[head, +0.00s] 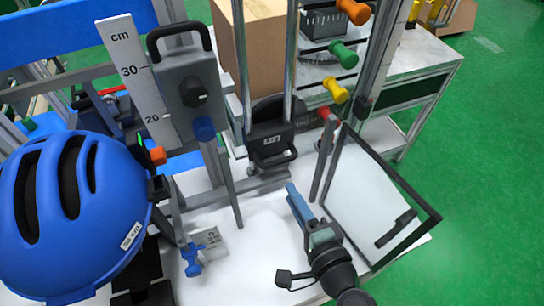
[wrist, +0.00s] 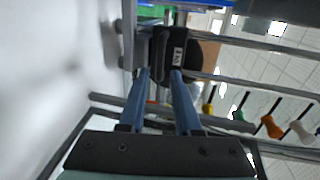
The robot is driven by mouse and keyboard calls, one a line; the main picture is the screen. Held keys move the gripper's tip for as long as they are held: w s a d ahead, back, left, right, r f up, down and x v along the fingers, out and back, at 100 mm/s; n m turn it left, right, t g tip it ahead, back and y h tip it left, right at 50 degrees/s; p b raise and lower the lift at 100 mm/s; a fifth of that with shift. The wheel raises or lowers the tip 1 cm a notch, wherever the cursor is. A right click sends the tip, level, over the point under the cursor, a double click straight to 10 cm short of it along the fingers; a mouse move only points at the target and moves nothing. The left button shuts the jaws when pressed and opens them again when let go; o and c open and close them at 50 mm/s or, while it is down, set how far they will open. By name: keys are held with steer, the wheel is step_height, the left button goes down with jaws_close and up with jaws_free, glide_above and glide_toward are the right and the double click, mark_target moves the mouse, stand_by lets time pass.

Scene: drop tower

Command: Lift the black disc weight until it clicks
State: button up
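The black disc weight (head: 268,114) sits low between the two vertical metal rails of the tower, with a black handle block carrying a white label on its front. In the wrist view the weight (wrist: 161,50) is straight ahead, beyond the fingertips. My gripper (head: 294,194) is in front of and below the weight, to its right, pointing at it. In the wrist view its two blue fingers (wrist: 160,80) are apart with nothing between them. A gap seems to remain between fingertips and handle; the exact distance is hard to tell.
A blue helmet (head: 75,205) stands at the left beside a cm scale (head: 133,75) and a grey box with a knob (head: 190,88). A framed clear panel (head: 372,205) stands close to my gripper's right. Coloured knobs (head: 343,54) line the right post.

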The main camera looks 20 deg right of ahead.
mark_target(274, 162)
steer(key=x, duration=1.1)
steer(key=shift+w, duration=0.2)
jaws_close()
stand_by(1.0)
